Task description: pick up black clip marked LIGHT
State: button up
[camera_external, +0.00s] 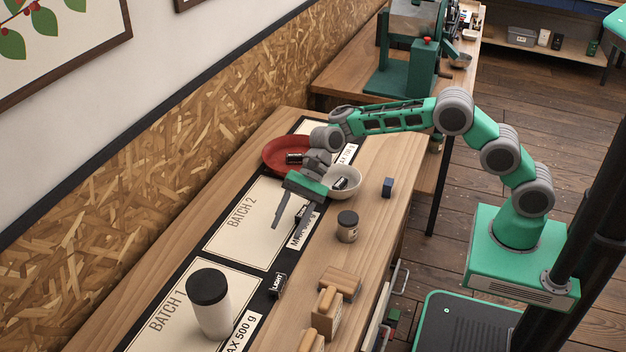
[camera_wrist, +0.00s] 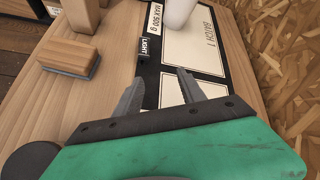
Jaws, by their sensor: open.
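The black clip marked LIGHT (camera_external: 277,285) stands on the dark border at the right edge of the BATCH 1 panel. It also shows in the wrist view (camera_wrist: 145,48), top centre, with its white lettering readable. My gripper (camera_external: 287,225) is open and empty, over the BATCH 2 panel and farther along the table than the clip. In the wrist view the two fingertips (camera_wrist: 161,78) are apart, and the clip lies beyond them, slightly left of the gap.
A white cup with a black lid (camera_external: 210,308) stands on BATCH 1 near the clip. A small jar (camera_external: 347,227), wooden blocks (camera_external: 340,281) and a blue cube (camera_external: 387,187) are on the right. A red dish (camera_external: 272,150) and white bowl (camera_external: 349,192) hold dark items.

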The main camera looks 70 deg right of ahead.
aim_at(280, 276)
jog(key=a+f+m+g+y, duration=0.1)
jog(key=s+a+f+m+y, duration=0.1)
jog(key=f, duration=0.1)
jog(key=a+f+m+g, duration=0.1)
jog(key=a, duration=0.1)
jog(key=shift+s+f+m+g+y, duration=0.2)
jog(key=shift+s+m+g+y, duration=0.1)
jog(key=shift+y, duration=0.1)
jog(key=shift+s+a+f+p, duration=0.15)
jog(key=shift+a+p, duration=0.1)
jog(key=shift+p, duration=0.05)
jog(key=p+x, duration=0.1)
jog(key=x, duration=0.6)
jog(key=shift+a, duration=0.35)
jog(key=shift+c, duration=0.2)
jog(key=shift+d, duration=0.1)
grip_shut()
